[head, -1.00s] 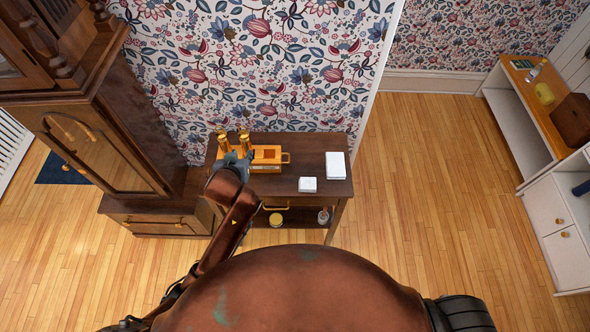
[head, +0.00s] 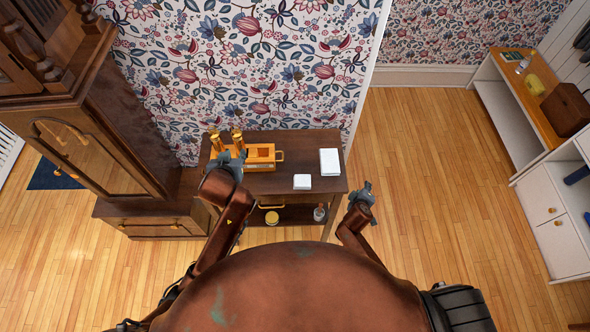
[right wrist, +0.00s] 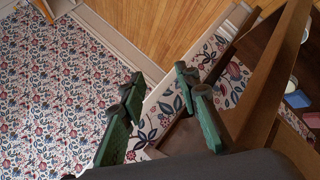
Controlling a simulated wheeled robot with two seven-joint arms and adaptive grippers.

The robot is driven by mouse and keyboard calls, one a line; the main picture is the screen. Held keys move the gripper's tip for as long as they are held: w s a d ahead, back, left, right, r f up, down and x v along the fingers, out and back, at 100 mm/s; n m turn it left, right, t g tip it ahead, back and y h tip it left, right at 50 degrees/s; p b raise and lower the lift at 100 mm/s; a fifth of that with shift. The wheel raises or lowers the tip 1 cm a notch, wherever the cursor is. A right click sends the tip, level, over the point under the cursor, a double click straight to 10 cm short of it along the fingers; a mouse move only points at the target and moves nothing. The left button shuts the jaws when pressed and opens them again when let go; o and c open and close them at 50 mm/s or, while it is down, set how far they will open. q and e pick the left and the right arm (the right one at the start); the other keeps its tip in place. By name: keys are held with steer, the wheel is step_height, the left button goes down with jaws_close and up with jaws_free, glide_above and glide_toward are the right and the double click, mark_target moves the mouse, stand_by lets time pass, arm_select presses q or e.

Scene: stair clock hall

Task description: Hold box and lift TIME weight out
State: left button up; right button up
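The orange-yellow box (head: 264,153) sits at the left of the small dark table, with a handle at its right end. Two gold cylinders, likely weights (head: 238,140), stand upright at its left end; no TIME label is readable. My left gripper (head: 233,158) is at the box's front left, covering part of it; I cannot tell whether its fingers grip the box. My right gripper (head: 366,188) is off the table's right edge, apart from the box. In the right wrist view its green fingers (right wrist: 157,84) are spread with nothing between them.
A tall clock (head: 105,125) is close on the left. Floor is clear on the right.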

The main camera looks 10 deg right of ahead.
steer(key=w+a+r+n+t, duration=0.2)
steer(key=w+a+r+t, duration=0.15)
steer(key=r, duration=0.75)
steer(key=w+a+r+n+t, duration=0.1)
steer(key=w+a+r+t, duration=0.2)
steer(key=r, duration=0.8)
steer(key=a+f+n+g+y, duration=0.1)
steer(key=a+f+n+y, duration=0.1)
steer(key=a+n, duration=0.3)
steer(key=s+a+f+n+g+y, duration=0.1)
steer(key=a+n+y, duration=0.3)
steer(key=a, duration=0.5)
steer(key=a+f+n+g+y, duration=0.1)
steer(key=a+f+n+y, duration=0.2)
steer(key=a+n+y, duration=0.2)
steer(key=shift+s+a+f+n, duration=0.1)
steer(key=shift+a+n, duration=0.05)
steer(key=shift+a, duration=0.4)
steer(key=shift+s+a+f+n, duration=0.1)
steer(key=shift+a+n, duration=0.05)
steer(key=shift+a, duration=0.35)
steer(key=shift+a+f+g, duration=0.2)
steer(key=shift+f+g, duration=0.05)
steer(key=shift+w+a+f+n, duration=0.15)
steer(key=shift+a+f+n, duration=0.05)
steer(key=shift+a+n, duration=0.1)
steer(key=x, duration=0.7)
steer(key=shift+r, duration=0.1)
